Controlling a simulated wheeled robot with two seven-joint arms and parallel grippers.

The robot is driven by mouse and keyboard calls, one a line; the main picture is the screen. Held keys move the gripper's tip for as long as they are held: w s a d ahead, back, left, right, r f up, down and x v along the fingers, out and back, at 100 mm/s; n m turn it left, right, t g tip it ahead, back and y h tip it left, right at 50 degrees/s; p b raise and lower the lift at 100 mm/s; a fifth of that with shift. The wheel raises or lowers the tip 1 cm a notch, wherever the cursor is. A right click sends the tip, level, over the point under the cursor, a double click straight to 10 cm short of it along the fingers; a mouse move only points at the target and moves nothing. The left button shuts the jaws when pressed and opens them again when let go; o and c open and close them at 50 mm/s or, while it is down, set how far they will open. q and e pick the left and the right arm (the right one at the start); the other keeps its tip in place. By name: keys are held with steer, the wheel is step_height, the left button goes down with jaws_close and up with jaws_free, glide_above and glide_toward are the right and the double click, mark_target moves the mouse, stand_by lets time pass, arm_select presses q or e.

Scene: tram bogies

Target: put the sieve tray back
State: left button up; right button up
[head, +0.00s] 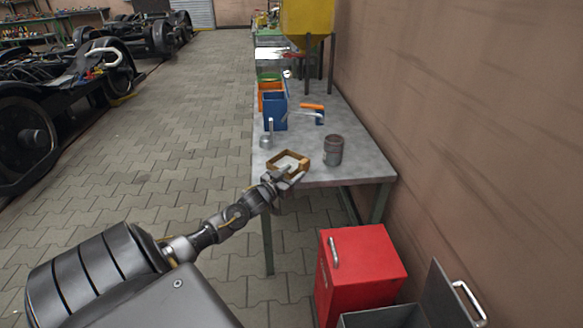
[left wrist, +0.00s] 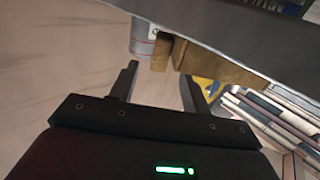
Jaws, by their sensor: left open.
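The sieve tray (head: 274,161) is a small square wooden frame with a pale middle. It lies at the near left corner of the grey workbench. My left gripper (head: 291,179) is at the tray's near side and overlaps it in the head view. In the left wrist view its two fingers (left wrist: 158,88) are spread with nothing between them. Brown wood, apparently the sieve tray (left wrist: 228,70), shows just beyond the fingertips. I cannot tell whether a finger touches it. My right gripper is not in view.
A grey can (head: 333,151) stands right of the tray on the workbench (head: 352,168). Behind are a blue bin (head: 275,112), an orange-handled tool (head: 312,107) and a yellow hopper (head: 307,22). A red cabinet (head: 357,265) stands below the bench's near end.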

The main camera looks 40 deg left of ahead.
mark_target(301, 167)
arm_select(q)
steer(key=w, duration=0.4)
steer(key=shift+a+b, duration=0.2)
steer(key=shift+b, duration=0.2)
steer(key=shift+w, duration=0.6)
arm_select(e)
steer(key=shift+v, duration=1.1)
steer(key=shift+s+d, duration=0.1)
arm_select(q)
jaws_close()
